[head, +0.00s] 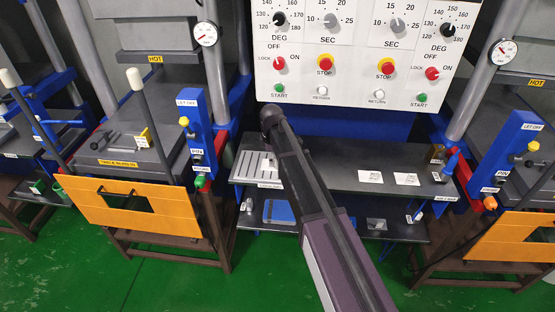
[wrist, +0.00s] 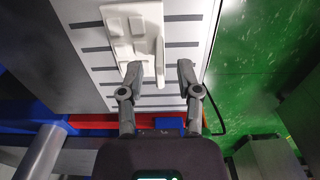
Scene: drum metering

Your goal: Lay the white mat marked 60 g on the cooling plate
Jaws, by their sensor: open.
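The slatted light-grey plate, which I take for the cooling plate (head: 246,166), is at the left of the dark bench. In the wrist view its pale surface with dark slots (wrist: 182,28) fills the upper middle. A white moulded piece (wrist: 122,25) with raised blocks lies on it; I cannot read a 60 g mark on it. It also shows small in the head view (head: 268,163). My gripper (wrist: 160,75) is open, with the piece's lower end by its left fingertip and partly between the fingers. I cannot tell whether they touch. My arm hides part of the bench.
Two white printed cards, one on the left (head: 370,176) and one on the right (head: 406,178), lie on the bench; their print is unreadable. A brown bottle (head: 437,153) and a blue item stand at its right end. A lower shelf holds a blue tray (head: 279,211). Presses flank the bench.

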